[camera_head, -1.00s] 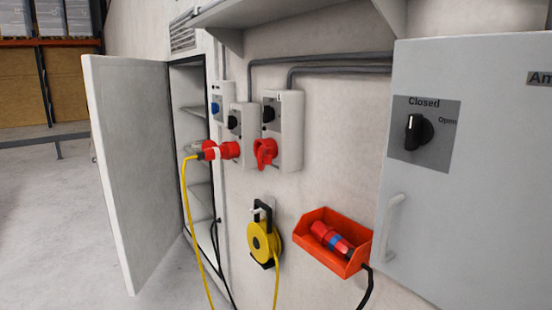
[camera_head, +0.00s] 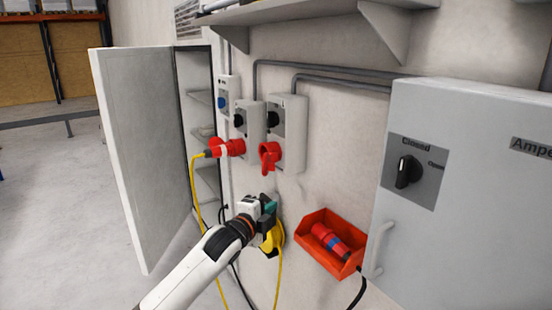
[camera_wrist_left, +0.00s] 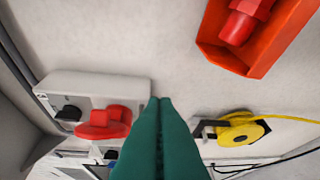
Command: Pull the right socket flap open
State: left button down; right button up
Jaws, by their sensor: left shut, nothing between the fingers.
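The right socket box (camera_head: 292,122) is grey, on the wall, with a black knob above a red socket flap (camera_head: 268,155). In the wrist view, the box (camera_wrist_left: 95,86) and its red flap (camera_wrist_left: 103,122) show at the left, beside my fingers. I cannot tell whether the flap is fully closed. My left gripper (camera_head: 271,206) is below the flap, in front of the yellow cable reel, and apart from the flap. Its green fingers (camera_wrist_left: 158,105) are together and empty. My right gripper is not in view.
The neighbouring socket (camera_head: 248,122) holds a red plug (camera_head: 228,147) with a yellow cable. A yellow reel (camera_head: 277,236) hangs below. An orange bin (camera_head: 318,256) with a red connector (camera_head: 332,240) is to the right. A grey cabinet (camera_head: 455,230) and an open white door (camera_head: 140,160) flank the area.

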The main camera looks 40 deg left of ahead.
aim_at(273, 167)
pick_arm(q)
notch_tip(273, 167, up, 7)
jog(key=s+d+m+t, duration=0.1)
jog(key=m, duration=0.1)
jog(key=w+p, duration=0.4)
jog(key=w, duration=0.6)
jog(key=a, duration=0.1)
jog(key=s+a+p, duration=0.1)
jog(key=a, duration=0.2)
jog(key=shift+s+p, duration=0.35)
jog(key=shift+d, duration=0.1)
jog(key=shift+s+a, duration=0.8)
jog(key=shift+a, duration=0.25)
jog(key=shift+d, duration=0.1)
